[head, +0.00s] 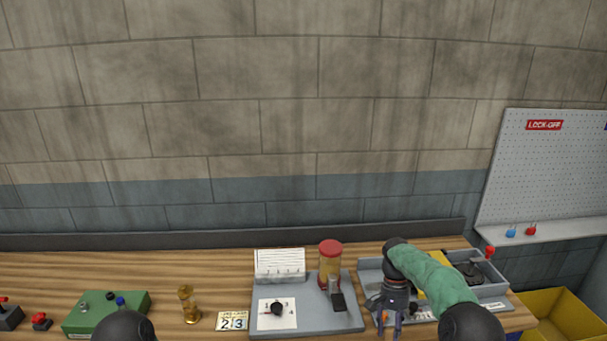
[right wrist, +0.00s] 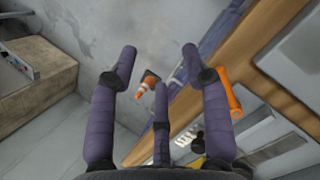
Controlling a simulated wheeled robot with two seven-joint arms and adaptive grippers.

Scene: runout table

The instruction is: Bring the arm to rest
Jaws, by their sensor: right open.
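My right arm, in a green sleeve, reaches over the right part of the table in the head view. My right gripper (head: 390,322) points down at the table's front edge, in front of a grey tray (head: 497,291). In the right wrist view the purple fingers of my right gripper (right wrist: 160,62) are spread apart with nothing between them. The floor shows beyond them, and the table edge (right wrist: 200,107) runs close by on the right. My left gripper is not in view; only a dark rounded part of that arm shows at the bottom left.
On the wooden table (head: 210,270) stand a green box (head: 105,312), a brass piece (head: 188,303), number cards (head: 232,321), a grey panel (head: 345,318) and a red-lidded jar (head: 330,265). A yellow bin (head: 565,312) stands at right. An orange cone (right wrist: 148,84) is on the floor.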

